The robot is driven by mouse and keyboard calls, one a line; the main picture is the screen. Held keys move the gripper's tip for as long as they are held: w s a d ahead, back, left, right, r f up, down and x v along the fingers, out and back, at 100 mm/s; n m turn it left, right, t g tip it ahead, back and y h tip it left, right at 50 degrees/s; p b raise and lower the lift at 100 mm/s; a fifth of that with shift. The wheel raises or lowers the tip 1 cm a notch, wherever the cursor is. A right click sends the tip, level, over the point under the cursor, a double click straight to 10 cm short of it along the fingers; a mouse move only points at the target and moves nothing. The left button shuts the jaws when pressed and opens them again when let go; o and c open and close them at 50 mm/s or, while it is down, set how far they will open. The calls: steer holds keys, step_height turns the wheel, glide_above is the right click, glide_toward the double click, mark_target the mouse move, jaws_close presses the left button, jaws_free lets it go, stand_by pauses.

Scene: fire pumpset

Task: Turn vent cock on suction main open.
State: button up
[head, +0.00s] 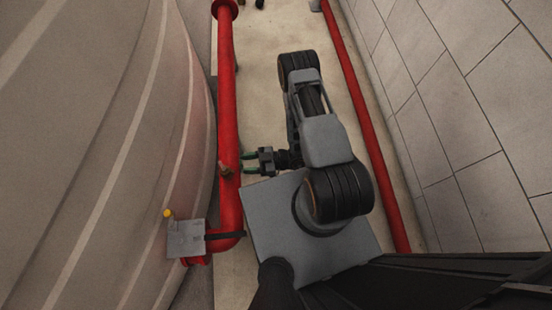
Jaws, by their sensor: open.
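The suction main appears to be the red pipe (227,110) running along the left side of the floor. A small brass-coloured fitting (226,170), likely the vent cock, sits on this pipe. Its handle position is too small to tell.
A grey box (186,239) with a yellow knob (168,213) stands by the pipe's lower bend. A large curved tank wall (90,130) fills the left. Another red pipe (362,110) runs along the tiled wall (470,100) at right. Bare floor (258,100) lies between the pipes.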

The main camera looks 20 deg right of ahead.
steer(key=v, duration=1.1)
steer(key=shift+p, duration=0.4)
